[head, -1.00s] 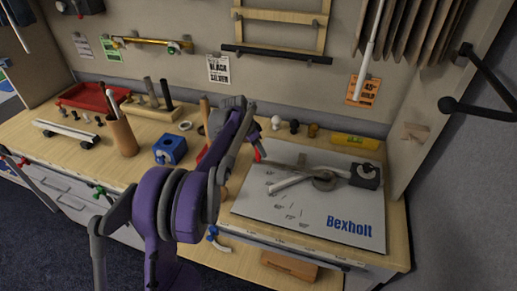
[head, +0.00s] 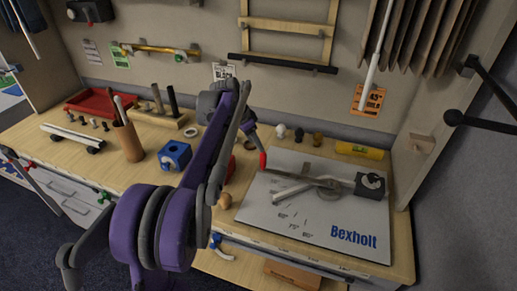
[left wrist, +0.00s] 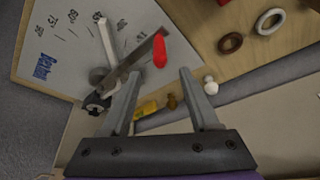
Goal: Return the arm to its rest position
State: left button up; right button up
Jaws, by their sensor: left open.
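My left arm (head: 155,228) is purple and grey and rises from the bottom of the head view, in front of the table. Its forearm points up and away over the workbench. My left gripper shows clearly in the left wrist view (left wrist: 160,78), where its two grey fingers are apart with nothing held between them. My right gripper is in neither view.
A white Bexholt board (head: 300,215) with a metal arm and a red-tipped handle (head: 262,160) lies right of my arm. A blue block (head: 174,155), a brown cup (head: 128,142) and a red tray (head: 88,101) stand left. Knobs (head: 298,134) and a yellow block (head: 360,151) line the back.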

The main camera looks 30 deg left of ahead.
pick_arm(q)
jog(key=shift+s+r, duration=0.15)
jog(key=shift+r, duration=0.3)
jog(key=s+d+f+n+y, duration=0.1)
jog(key=s+d+f+n, duration=0.1)
jog(key=s+d, duration=1.1)
jog(key=s+d+f+n, duration=0.1)
jog(key=s+d+f, duration=0.3)
jog(key=s, duration=0.3)
jog(key=s+d+f+n+t, duration=0.1)
jog(key=s+d+f, duration=0.4)
jog(key=s, duration=0.3)
jog(key=shift+f+y, duration=0.25)
jog(key=shift+y, duration=0.15)
dwell(1.3)
